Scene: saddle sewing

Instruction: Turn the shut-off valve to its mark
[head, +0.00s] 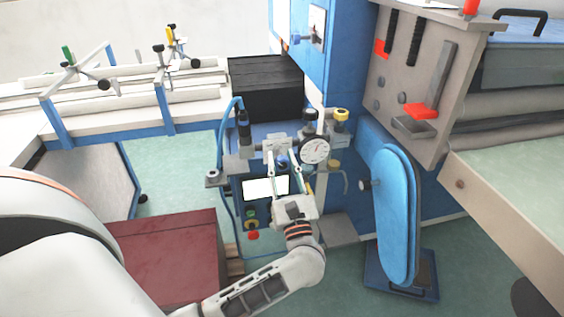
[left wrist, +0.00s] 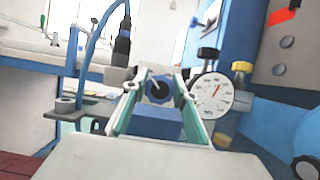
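A round blue knob with a dark face and a pale pointer line (left wrist: 158,91), which looks like the shut-off valve, is on the front of the blue machine. It also shows small in the head view (head: 283,162), partly hidden by my gripper. My left gripper (head: 285,172) points at it from the front. In the left wrist view its two pale green fingers (left wrist: 161,80) are spread, one on each side of the knob. I see no clear contact between fingers and knob. The mark cannot be made out. My right gripper is not in view.
A white dial gauge (head: 315,150) sits close to the right of the fingers, with a yellow-topped knob (head: 341,114) beyond it. A lit panel (head: 265,187) with buttons is below left. A blue padded upright (head: 395,215) stands at right; a dark red box (head: 165,255) is at lower left.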

